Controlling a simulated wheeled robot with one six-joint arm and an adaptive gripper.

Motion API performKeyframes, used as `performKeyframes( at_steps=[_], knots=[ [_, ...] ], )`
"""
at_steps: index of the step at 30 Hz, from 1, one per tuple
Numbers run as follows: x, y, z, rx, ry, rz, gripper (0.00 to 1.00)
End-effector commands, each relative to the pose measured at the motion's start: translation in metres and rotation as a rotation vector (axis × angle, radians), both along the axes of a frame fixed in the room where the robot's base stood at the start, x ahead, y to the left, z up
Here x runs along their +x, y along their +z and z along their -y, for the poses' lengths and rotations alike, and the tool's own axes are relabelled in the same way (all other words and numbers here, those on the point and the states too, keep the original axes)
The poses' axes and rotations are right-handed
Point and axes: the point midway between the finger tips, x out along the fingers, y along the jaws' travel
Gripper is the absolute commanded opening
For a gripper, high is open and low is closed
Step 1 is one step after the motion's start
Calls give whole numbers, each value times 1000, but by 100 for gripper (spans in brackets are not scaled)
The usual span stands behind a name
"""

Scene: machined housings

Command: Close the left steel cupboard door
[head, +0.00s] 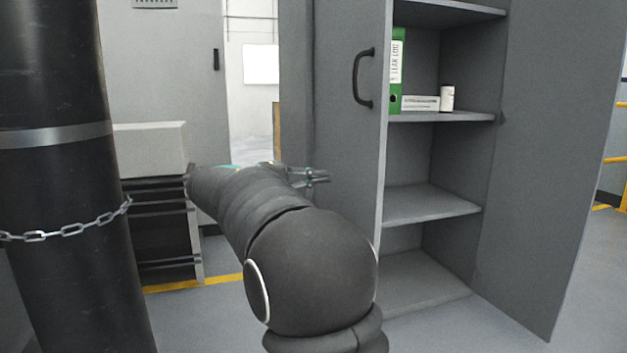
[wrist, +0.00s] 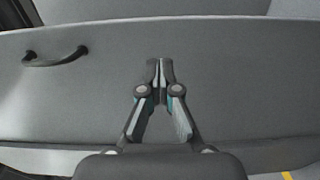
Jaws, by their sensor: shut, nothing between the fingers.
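The grey steel cupboard stands open in the head view. Its left door (head: 345,140) stands ajar, outer face towards my arm, with a black handle (head: 362,77) near its free edge. In the wrist view the left door (wrist: 230,70) fills most of the picture, with its handle (wrist: 55,58) at the upper left. My gripper (head: 322,178) is shut and empty, below and left of the handle at the door's outer face. In the wrist view my gripper (wrist: 160,66) points at the door; whether the fingertips touch it I cannot tell.
The right door (head: 555,150) stands wide open. The cupboard shelves (head: 440,117) hold a green binder (head: 397,75), a small box (head: 421,103) and a white canister (head: 447,97). A black column with a chain (head: 70,228) stands at the left.

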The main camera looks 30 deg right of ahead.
Motion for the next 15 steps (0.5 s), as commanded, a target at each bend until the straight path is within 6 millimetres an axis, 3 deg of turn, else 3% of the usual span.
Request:
performKeyframes(
  at_steps=[9, 15],
  knots=[
    [-13, -1, 60, 1, -4, 0, 0],
    [-19, -1, 86, 1, -3, -1, 0]
  ],
)
